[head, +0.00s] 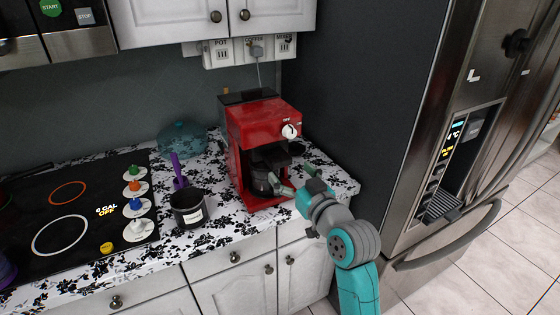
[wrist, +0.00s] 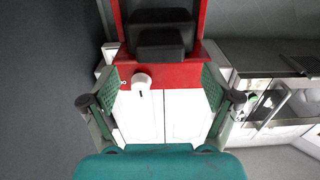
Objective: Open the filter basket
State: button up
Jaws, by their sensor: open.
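The red coffee maker (head: 265,122) stands on the counter with a white knob (head: 290,131) on its upper front. A black part that looks like the filter basket (head: 270,154) sits under the red top, above a dark pot (head: 262,181). It looks shut, but its edges are hard to make out. My gripper (head: 292,178) is open and empty at the machine's front right, near the pot. In the wrist view, my gripper (wrist: 170,80) has its fingers spread wide. The red body (wrist: 190,74), the knob (wrist: 141,82) and a black block (wrist: 160,35) show beyond them.
A black container (head: 188,212) with a purple-handled tool stands left of the machine, near the stovetop (head: 75,215). A blue glass bowl (head: 182,140) is behind. A dark wall panel (head: 360,110) and the fridge (head: 455,130) stand to the right.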

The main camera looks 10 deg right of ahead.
aim_at(283, 164)
jog(key=shift+x, duration=3.05)
grip_shut()
jog(key=v, duration=1.1)
grip_release()
